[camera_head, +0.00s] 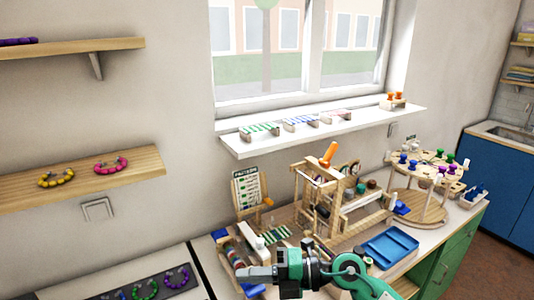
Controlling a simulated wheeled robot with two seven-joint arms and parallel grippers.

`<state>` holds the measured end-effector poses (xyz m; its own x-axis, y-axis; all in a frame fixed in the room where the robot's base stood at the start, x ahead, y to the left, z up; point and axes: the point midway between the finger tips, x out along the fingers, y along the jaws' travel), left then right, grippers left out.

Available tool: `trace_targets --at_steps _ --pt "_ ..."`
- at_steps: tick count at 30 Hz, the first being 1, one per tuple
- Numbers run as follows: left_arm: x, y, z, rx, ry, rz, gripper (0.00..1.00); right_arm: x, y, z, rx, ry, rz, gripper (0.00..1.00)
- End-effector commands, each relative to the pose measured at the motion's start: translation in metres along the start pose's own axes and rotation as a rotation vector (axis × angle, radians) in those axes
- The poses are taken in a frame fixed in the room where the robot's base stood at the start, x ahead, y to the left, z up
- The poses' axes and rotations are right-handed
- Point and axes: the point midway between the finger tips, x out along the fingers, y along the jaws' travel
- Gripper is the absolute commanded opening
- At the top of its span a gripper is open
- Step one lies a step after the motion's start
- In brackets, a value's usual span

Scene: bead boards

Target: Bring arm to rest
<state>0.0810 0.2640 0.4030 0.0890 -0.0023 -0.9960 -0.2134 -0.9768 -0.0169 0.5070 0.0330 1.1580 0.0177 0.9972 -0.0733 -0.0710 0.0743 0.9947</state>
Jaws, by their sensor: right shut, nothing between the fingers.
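My right gripper (252,272) is at the bottom middle of the view, with its arm (345,272) coming in from the lower right. Its fingers point left and are closed, with nothing seen between them. It appears in front of the near left part of the workbench, over a small rack of items; I cannot tell its height above it. My left gripper is not in view.
A wooden frame (318,192) with an orange handle stands on the bench, a blue tray (388,248) to its right. A round wooden stand (416,208) is farther right. Wall shelves (130,168) are at left. A dark board (185,292) with bead rings lies lower left.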

Motion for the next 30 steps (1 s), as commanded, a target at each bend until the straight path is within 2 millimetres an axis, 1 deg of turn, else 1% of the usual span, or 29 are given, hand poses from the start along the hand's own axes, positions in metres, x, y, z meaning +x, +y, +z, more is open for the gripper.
trace_targets --at_steps 1,3,5,7,10,13,14,15,17,18,20,22,23,24,26,27,29,30 --pt "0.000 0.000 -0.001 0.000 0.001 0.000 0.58 0.000 0.012 -0.002 0.039 -0.050 0.108 0.00" --pt "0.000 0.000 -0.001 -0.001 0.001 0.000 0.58 -0.006 0.031 0.001 0.094 -0.137 0.254 0.00" --pt "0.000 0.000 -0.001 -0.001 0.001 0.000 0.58 -0.016 0.043 0.006 0.149 -0.220 0.369 0.00" --pt "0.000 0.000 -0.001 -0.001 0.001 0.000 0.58 -0.032 0.052 0.014 0.222 -0.326 0.492 0.00" --pt "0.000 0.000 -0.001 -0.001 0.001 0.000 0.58 -0.061 0.054 0.027 0.340 -0.494 0.639 0.00" --pt "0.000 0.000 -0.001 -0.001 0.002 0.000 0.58 -0.095 0.042 0.038 0.477 -0.676 0.754 0.00" --pt "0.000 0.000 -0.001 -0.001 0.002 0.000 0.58 -0.105 0.035 0.040 0.521 -0.732 0.781 0.00" --pt "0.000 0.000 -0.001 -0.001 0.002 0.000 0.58 -0.119 0.025 0.042 0.582 -0.808 0.813 0.00" --pt "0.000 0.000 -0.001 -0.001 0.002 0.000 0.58 -0.140 0.007 0.043 0.677 -0.923 0.848 0.00" --pt "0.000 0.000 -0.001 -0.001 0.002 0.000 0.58 -0.153 -0.007 0.042 0.742 -1.000 0.863 0.00" --pt "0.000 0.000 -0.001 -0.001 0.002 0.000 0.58 -0.172 -0.031 0.038 0.845 -1.116 0.874 0.00" --pt "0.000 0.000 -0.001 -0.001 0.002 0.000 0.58 -0.192 -0.062 0.027 0.972 -1.247 0.869 0.00" --pt "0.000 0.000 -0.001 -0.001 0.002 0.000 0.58 -0.200 -0.075 0.021 1.028 -1.302 0.861 0.00" --pt "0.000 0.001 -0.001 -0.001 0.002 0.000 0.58 -0.209 -0.094 0.011 1.103 -1.375 0.842 0.00" --pt "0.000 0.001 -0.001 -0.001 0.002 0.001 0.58 -0.222 -0.122 -0.008 1.219 -1.478 0.804 0.00" --pt "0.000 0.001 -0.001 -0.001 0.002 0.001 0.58 -0.229 -0.140 -0.023 1.299 -1.544 0.768 0.00" --pt "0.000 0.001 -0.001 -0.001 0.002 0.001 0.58 -0.236 -0.165 -0.048 1.417 -1.634 0.705 0.00" --pt "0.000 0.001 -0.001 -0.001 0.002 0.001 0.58 -0.241 -0.180 -0.066 1.492 -1.687 0.656 0.00"
